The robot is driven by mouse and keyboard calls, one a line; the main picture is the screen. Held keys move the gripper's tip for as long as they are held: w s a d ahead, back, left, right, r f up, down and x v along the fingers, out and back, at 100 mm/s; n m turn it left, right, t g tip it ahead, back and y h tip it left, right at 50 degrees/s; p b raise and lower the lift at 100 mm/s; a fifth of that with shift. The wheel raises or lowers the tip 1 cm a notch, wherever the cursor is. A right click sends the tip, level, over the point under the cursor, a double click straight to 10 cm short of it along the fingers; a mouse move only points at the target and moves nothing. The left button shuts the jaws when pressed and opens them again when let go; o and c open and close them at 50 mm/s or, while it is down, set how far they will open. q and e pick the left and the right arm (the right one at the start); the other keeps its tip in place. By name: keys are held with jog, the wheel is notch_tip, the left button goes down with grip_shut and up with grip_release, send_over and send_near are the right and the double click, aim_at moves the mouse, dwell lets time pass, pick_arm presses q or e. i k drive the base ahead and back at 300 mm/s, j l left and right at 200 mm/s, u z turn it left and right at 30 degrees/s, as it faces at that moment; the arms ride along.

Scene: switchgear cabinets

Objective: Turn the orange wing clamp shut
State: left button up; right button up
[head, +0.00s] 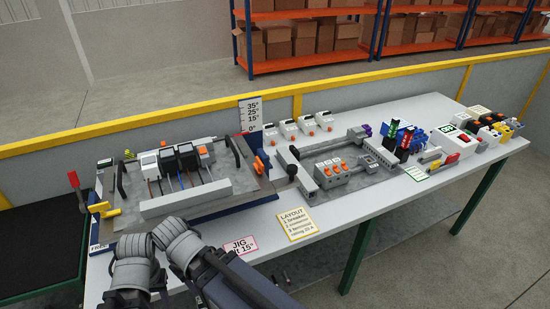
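An orange wing-shaped part (258,164), which looks like the wing clamp, sits at the right edge of the tilting jig (212,195), just below the angle scale (250,114). It is small here, and I cannot tell whether it is tight or loose. Another orange-yellow part (100,207) is at the jig's left edge. The jig plate carries a row of breakers (180,160) with wires and black handles. Ribbed grey links of my arm rise at the bottom left, in front of the jig. No fingertips of either gripper show.
A red-handled lever (74,180) stands left of the jig. A second fixture (345,175) and several loose modules fill the table's middle and right. Two cards, the pink-edged jig card (241,246) and the yellow layout card (297,223), lie in front. A yellow-topped barrier (130,123) runs behind.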

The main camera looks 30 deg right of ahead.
aim_at(259, 167)
jog(key=l+z, duration=0.1)
jog(key=z, duration=0.85)
